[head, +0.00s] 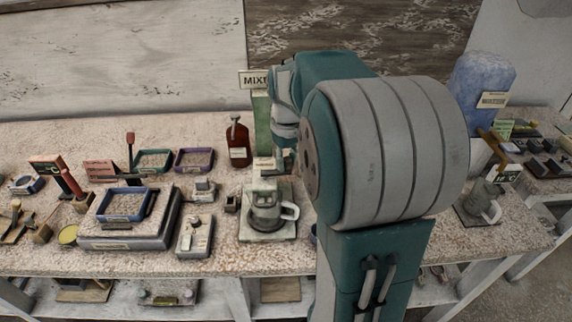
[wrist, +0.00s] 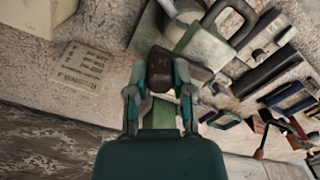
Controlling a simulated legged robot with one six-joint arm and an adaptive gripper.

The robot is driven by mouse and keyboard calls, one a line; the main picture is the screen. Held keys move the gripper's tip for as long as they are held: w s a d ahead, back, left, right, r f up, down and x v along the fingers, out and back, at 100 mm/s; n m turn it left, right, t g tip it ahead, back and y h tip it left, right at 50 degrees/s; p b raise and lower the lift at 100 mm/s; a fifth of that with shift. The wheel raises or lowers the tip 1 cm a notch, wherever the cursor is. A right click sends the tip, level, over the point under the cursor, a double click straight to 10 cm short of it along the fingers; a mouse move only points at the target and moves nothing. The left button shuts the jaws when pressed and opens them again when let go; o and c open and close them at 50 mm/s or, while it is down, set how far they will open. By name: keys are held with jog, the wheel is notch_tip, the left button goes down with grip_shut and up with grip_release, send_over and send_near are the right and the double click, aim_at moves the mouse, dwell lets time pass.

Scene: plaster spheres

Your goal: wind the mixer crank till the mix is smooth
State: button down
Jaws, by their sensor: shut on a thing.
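The mixer (head: 262,125) is a green upright post with a sign reading "MIXE…" on top, partly hidden by my arm. My gripper (wrist: 160,88) is shut on a dark brown knob (wrist: 160,77), which looks like the crank's grip. The green post (wrist: 160,114) shows between the fingers. In the head view my gripper is mostly hidden behind my arm.
A brown bottle (head: 238,147) stands just left of the mixer. Trays, including a purple one (head: 194,160) and a blue one (head: 123,204), fill the left. A blue container (head: 483,82) and a second jug (head: 482,202) stand right. A paper label (wrist: 82,70) lies on the speckled surface.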

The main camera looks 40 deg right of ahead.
jog(key=shift+w+d+n, duration=0.1)
jog(key=shift+w+n, duration=0.45)
jog(key=shift+n, duration=0.6)
jog(key=shift+w+d+n, duration=0.15)
jog(key=shift+w+n, duration=0.35)
jog(key=shift+n, duration=0.6)
jog(key=shift+w+d+n, duration=0.1)
jog(key=shift+w+n, duration=0.45)
jog(key=shift+n, duration=0.6)
jog(key=shift+c, duration=2.4)
grip_release()
jog(key=shift+r, duration=0.1)
notch_tip(320, 180, up, 12)
jog(key=shift+w+f, duration=0.15)
jog(key=shift+f, duration=0.05)
jog(key=shift+d, duration=0.1)
